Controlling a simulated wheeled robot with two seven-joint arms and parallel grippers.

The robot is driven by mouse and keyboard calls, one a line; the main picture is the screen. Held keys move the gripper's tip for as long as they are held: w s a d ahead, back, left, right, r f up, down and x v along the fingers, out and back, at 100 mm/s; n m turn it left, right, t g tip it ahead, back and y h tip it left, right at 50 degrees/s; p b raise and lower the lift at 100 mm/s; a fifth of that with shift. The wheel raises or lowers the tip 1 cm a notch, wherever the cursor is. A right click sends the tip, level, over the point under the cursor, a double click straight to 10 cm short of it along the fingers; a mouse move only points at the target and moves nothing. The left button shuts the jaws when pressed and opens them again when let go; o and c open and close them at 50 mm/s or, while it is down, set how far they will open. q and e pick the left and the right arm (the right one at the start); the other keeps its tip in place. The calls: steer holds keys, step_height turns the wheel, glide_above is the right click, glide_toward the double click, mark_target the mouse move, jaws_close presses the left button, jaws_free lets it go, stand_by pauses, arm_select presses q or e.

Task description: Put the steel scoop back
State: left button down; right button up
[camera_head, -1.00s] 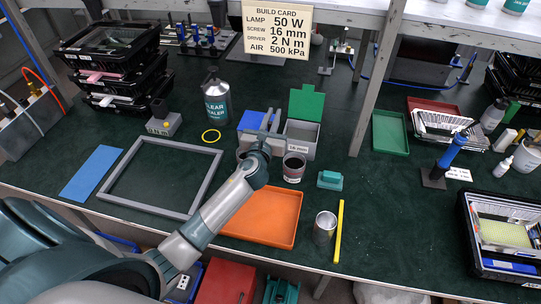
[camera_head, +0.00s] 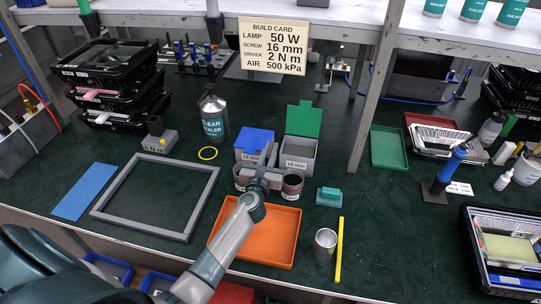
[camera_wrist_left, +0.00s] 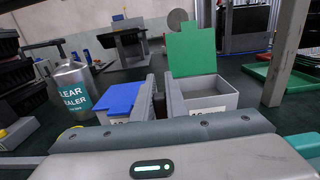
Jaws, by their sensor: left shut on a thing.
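My left gripper (camera_head: 266,160) is in front of two small bins, between two dark cups. In the left wrist view its fingers are shut on a narrow dark brown thing (camera_wrist_left: 159,104), which looks like the handle of the steel scoop. The scoop's bowl is hidden. Behind the gripper stand a bin with a shut blue lid (camera_head: 254,142) and a grey bin (camera_head: 298,158) with its green lid (camera_head: 304,120) raised. The dark cups (camera_head: 292,186) are at either side of the wrist, the left one (camera_head: 240,179) partly covered. My right gripper is out of view.
An orange tray (camera_head: 280,235) lies under my left forearm. Right of it are a steel can (camera_head: 325,243), a yellow bar (camera_head: 339,250) and a teal block (camera_head: 329,196). A grey frame (camera_head: 150,230) lies at left, a sealer bottle (camera_head: 212,118) behind. The mat right of the yellow bar is clear.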

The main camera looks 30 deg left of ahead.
arm_select(q)
steer(key=shift+f, duration=0.8)
steer(key=c, duration=1.8)
jaws_free()
steer(key=shift+o, duration=0.2)
steer(key=b+v, duration=0.1)
steer(key=v, duration=1.1)
